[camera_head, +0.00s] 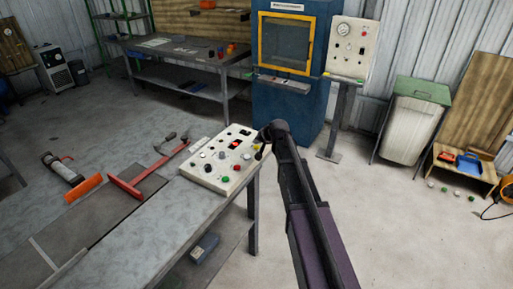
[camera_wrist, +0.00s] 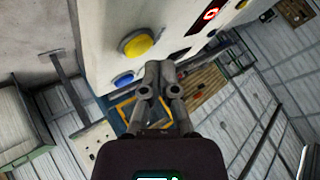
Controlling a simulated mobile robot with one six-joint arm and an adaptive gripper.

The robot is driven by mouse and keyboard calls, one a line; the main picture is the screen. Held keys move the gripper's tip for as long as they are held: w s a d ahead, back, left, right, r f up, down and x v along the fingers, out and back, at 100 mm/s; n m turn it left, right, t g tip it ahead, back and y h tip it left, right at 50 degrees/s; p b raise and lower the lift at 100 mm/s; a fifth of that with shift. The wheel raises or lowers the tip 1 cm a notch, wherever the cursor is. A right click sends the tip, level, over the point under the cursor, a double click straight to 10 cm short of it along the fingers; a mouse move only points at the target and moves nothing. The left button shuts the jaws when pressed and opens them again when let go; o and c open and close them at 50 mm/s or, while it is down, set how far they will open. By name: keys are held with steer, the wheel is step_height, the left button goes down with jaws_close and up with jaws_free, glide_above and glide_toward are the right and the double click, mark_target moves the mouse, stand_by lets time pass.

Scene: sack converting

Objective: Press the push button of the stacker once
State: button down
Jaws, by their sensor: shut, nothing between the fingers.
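A cream control panel (camera_head: 213,177) with several coloured buttons and knobs and a red display sits on the end of the long bench. No label marking the stacker's push button is readable. My gripper (camera_head: 260,152) is at the panel's right edge, its fingers mostly hidden by my arm. In the wrist view my gripper (camera_wrist: 158,72) is shut and empty. A yellow button (camera_wrist: 137,43) and a blue button (camera_wrist: 123,80) show on the panel to the left of the fingertips. Whether the fingers touch the panel cannot be told.
Behind stand a blue cabinet (camera_head: 275,105), a second panel (camera_head: 350,48) on a post and a lidded bin (camera_head: 412,128).

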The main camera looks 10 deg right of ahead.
steer(key=shift+f, duration=0.15)
steer(key=shift+f+b, duration=0.3)
steer(key=shift+b, duration=0.15)
